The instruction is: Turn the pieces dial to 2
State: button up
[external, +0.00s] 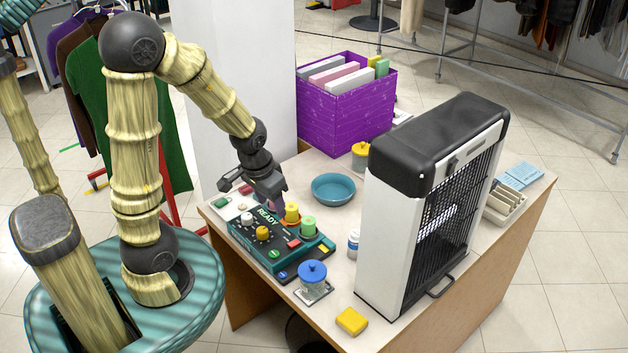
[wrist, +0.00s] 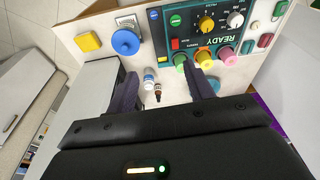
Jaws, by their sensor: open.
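A teal control panel (external: 278,252) with a READY display lies on the table. It also shows upside down at the top of the wrist view (wrist: 188,42). It carries a yellow dial (wrist: 206,24) with dark marks around it and a white dial (wrist: 235,18). The dial labels are too small to read surely, so I cannot tell which is the pieces dial or its setting. My gripper (external: 254,190) is open and empty, above the panel's far left side. In the wrist view, its fingers (wrist: 163,72) are apart with nothing between them.
A blue-lidded jar (external: 312,273), yellow block (external: 351,321) and small bottle (external: 353,243) sit nearby. A teal bowl (external: 333,188) lies behind. A tall black-and-white heater-like unit (external: 395,235) blocks the right.

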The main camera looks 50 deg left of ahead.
jog(key=w+a+n+g+p, duration=0.1)
jog(key=w+a+n+p, duration=0.25)
jog(key=a+p, duration=0.35)
jog(key=n+g+p, duration=0.1)
jog(key=n+p, duration=0.2)
jog(key=p, duration=0.1)
send_over(261, 230)
jog(key=shift+m+h, duration=0.25)
jog(key=shift+h, duration=0.05)
jog(key=f, duration=0.4)
jog(key=shift+s+a, duration=0.2)
jog(key=f+p, duration=0.1)
jog(key=f, duration=0.4)
jog(key=f+p, duration=0.1)
jog(key=f, duration=0.5)
jog(key=f+p, duration=0.1)
jog(key=f, duration=0.5)
jog(key=shift+w+d+f+p, duration=0.15)
jog(key=shift+d+f+p, duration=0.1)
jog(key=shift+p, duration=0.15)
jog(key=c, duration=1)
